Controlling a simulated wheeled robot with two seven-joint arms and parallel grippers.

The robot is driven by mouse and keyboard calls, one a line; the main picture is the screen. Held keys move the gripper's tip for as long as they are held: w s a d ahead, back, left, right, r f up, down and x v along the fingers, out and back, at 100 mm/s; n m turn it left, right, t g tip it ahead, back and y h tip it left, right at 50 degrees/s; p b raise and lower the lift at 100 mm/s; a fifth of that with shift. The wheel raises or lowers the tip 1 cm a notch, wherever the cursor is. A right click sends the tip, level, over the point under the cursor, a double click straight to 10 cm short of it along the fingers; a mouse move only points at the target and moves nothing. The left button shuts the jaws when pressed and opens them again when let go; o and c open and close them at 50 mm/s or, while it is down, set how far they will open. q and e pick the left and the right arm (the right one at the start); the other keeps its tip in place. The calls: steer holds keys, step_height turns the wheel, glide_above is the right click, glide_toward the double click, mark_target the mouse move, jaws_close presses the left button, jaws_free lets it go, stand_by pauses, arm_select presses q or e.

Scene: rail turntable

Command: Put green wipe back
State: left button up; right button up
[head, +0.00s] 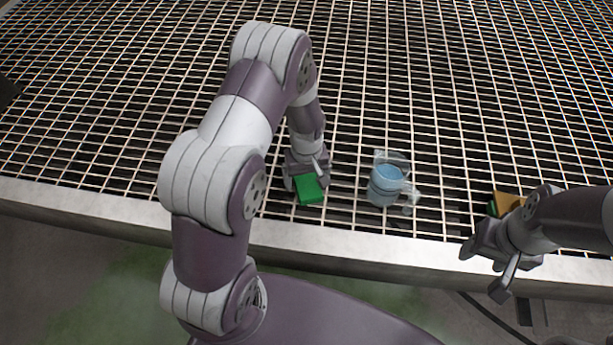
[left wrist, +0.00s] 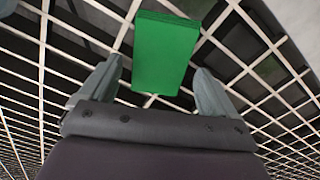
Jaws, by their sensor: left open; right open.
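The green wipe (head: 310,190) is a flat green block on the metal grating, near its front edge. My left gripper (head: 307,174) is open just above and behind it. In the left wrist view the green wipe (left wrist: 166,50) lies between and ahead of the two spread fingers, with gaps on both sides. It does not look gripped. My right gripper (head: 484,270) is open and empty at the front edge on the right.
A clear container with blue contents (head: 386,184) stands on the grating right of the green wipe. An orange-topped block with a green side (head: 507,202) lies further right, partly behind my right arm. The front rim (head: 350,243) bounds the grating. The grating behind is clear.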

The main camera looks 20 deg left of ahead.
mark_target(307, 182)
arm_select(q)
step_height(307, 182, up, 12)
steer(key=p, duration=0.6)
steer(key=s+d+r+m+t, duration=0.1)
steer(key=s+d+r+m, duration=0.1)
steer(key=s+r+m, duration=0.5)
steer(key=s+r, duration=0.4)
steer(key=s, duration=0.1)
steer(key=shift+s+d+r+m, duration=0.25)
steer(key=shift+s+r+m, duration=0.05)
steer(key=shift+s, duration=0.1)
